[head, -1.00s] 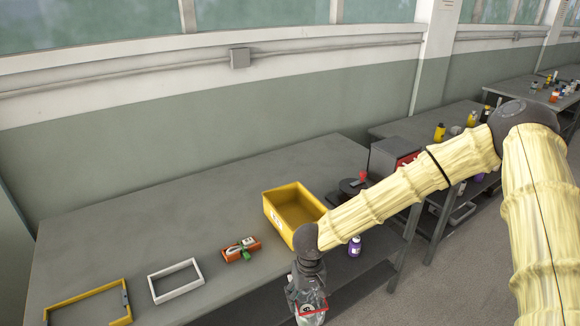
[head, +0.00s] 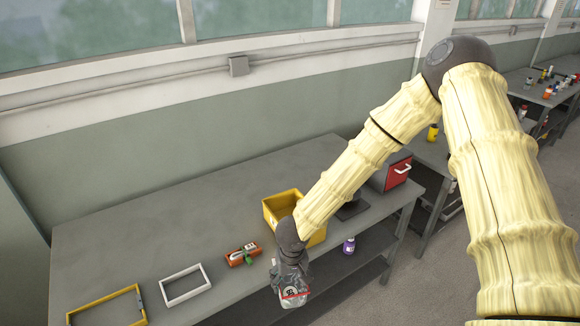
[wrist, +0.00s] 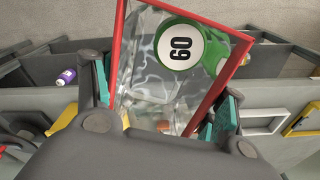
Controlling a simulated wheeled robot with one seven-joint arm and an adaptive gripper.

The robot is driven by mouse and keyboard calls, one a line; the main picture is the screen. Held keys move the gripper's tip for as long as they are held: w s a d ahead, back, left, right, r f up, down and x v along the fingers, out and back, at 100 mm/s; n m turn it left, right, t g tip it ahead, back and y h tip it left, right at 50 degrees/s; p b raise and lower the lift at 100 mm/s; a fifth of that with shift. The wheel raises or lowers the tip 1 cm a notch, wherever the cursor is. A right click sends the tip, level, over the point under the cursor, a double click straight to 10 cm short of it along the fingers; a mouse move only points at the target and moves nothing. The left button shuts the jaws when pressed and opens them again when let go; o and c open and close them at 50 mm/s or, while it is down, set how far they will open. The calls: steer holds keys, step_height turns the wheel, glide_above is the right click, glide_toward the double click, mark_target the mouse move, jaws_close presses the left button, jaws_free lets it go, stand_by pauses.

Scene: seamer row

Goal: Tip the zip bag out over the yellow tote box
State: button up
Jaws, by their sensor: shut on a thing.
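My gripper (head: 288,272) is shut on the clear zip bag (head: 293,293), which hangs in front of the table's near edge. In the wrist view the bag (wrist: 138,62) has red edges and a round green-and-white label reading 60, seen rotated. Small pieces show dimly through the plastic, close to the fingers. The yellow tote box (head: 269,211) stands on the table behind and slightly right of my gripper. My forearm hides part of its right side, and its floor shows only partly. The bag is outside the tote, apart from it.
A purple bottle (head: 349,246) is right of the tote. A grey box with a red front (head: 398,172) stands farther right. The table's back left is clear.

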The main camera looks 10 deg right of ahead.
steer(key=shift+w+a+f+t, duration=0.1)
steer(key=shift+w+a+t, duration=0.2)
steer(key=shift+t, duration=0.1)
steer(key=shift+s, duration=0.1)
